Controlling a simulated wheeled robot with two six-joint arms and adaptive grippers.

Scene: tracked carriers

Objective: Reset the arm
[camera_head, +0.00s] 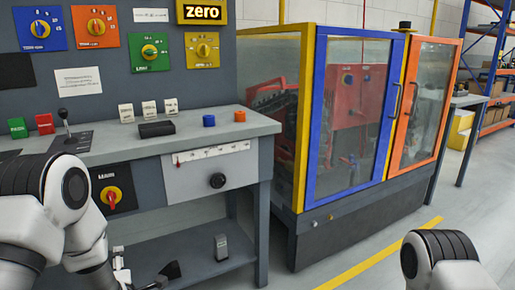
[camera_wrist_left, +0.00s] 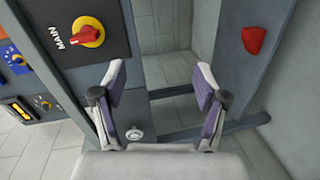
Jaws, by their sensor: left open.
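My left gripper (camera_head: 146,275) is low at the left in the head view, in front of the desk's lower shelf and partly cut off. In the left wrist view the gripper (camera_wrist_left: 160,78) has its two fingers wide apart with nothing between them. The MAIN rotary switch (camera_head: 111,197), red on yellow, is above it on the desk front; it also shows in the left wrist view (camera_wrist_left: 88,33). A black lever (camera_head: 63,120) stands on the desk. A display (camera_head: 202,12) reads "zero". A red machine (camera_head: 352,95) is behind glass in the cabinet. My right gripper is out of view.
The grey desk (camera_head: 235,128) carries several coloured buttons and switches. Coloured knob panels are on the wall board. The cabinet's blue-framed door (camera_head: 317,100) and orange-framed door (camera_head: 411,110) look shut. Floor with a yellow line (camera_head: 375,262) is clear at the right.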

